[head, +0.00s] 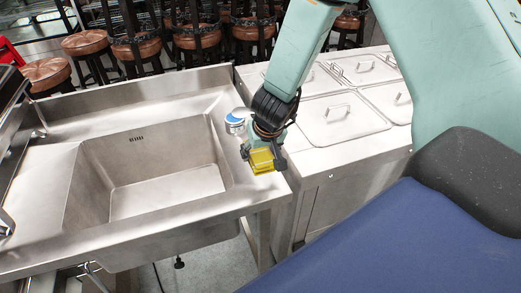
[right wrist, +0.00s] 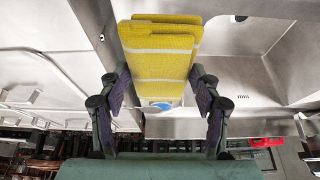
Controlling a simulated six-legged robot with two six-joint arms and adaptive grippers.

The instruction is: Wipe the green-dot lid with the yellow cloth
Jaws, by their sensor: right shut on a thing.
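My right gripper (head: 263,153) is shut on the folded yellow cloth (head: 262,163), over the right rim of the sink unit. In the right wrist view, the cloth (right wrist: 158,45) with its pale stripes sits between both fingers of the gripper (right wrist: 160,78). Several square steel lids with bar handles lie on the counter to the right; the nearest full one (head: 340,118) is right of the gripper. No green dot shows on any lid; my arm covers part of that counter. My left gripper is not in view.
A round tin with a blue and white top (head: 238,117) stands just behind the gripper on the steel surface. The sink basin (head: 165,185) is empty. Brown stools (head: 195,37) stand behind the counter.

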